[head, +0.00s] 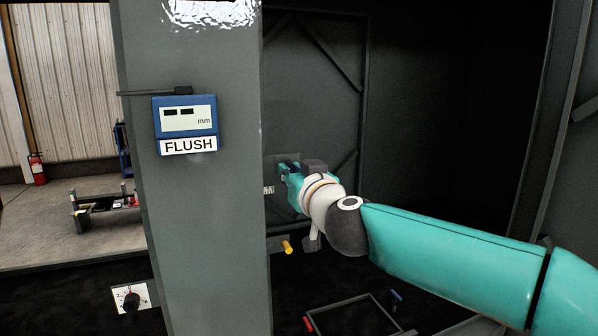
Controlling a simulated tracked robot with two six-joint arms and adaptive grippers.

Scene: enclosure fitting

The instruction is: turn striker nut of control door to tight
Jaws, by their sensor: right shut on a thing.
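My right arm comes in from the right, and its gripper (286,168) reaches to the edge of the grey post (205,240), inside the dark enclosure. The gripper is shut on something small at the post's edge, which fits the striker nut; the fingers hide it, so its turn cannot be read. A dark door-like panel (315,85) with diagonal braces stands behind the gripper. My left gripper is not in view.
A blue gauge (186,116) marked FLUSH, showing dashes and mm, is on the post. A black knob (131,301) on a white dial is lower left. A yellow-tipped part (287,247) juts out below the gripper. A dark rectangular frame (350,315) lies below.

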